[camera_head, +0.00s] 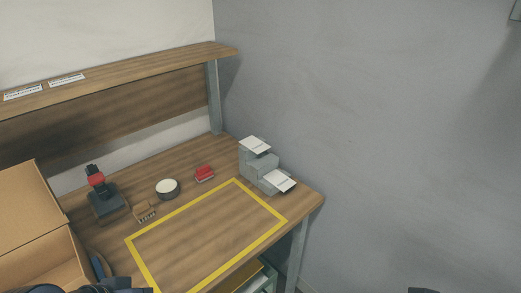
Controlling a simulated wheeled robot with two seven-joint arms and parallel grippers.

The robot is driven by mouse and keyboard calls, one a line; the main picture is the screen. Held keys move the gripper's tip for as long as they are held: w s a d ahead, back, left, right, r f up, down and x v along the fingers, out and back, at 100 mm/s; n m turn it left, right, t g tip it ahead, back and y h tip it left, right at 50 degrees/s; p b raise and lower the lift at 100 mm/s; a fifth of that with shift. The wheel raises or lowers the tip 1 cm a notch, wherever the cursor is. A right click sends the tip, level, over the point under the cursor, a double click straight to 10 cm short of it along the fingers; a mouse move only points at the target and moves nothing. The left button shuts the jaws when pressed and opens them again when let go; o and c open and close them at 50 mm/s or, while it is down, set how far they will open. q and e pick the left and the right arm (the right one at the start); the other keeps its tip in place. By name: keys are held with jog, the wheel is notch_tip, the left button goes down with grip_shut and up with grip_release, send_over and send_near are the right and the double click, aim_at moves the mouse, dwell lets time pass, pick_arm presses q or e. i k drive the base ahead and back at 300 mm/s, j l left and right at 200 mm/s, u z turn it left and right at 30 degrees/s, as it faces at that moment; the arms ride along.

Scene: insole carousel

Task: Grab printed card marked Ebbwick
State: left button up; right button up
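Two white printed cards lie on a grey stepped stand at the right end of the wooden table. One card (255,146) is on the top step, and another card (280,181) is on the lowest step. Their print is too small to read, so I cannot tell which is marked Ebbwick. The stand (262,163) shows an empty middle step. Dark parts of my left arm show at the bottom left edge, by the cardboard box; I cannot make out the fingers there. My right gripper is not in view; only a dark bit shows at the bottom right edge.
A yellow frame (183,211) marks a clear table area. Behind it are a red block (204,173), a round white-topped tin (167,187), a small brown item (145,211) and a dark red-topped device (107,206). An open cardboard box (35,225) stands left. A shelf (120,79) overhangs the back.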

aim_at(283, 183)
jog(key=i+l+u, duration=0.25)
jog(key=u, duration=0.2)
jog(key=i+l+u, duration=0.2)
jog(key=u, duration=0.25)
jog(key=i+l+u, duration=0.1)
jog(key=l+u, duration=0.35)
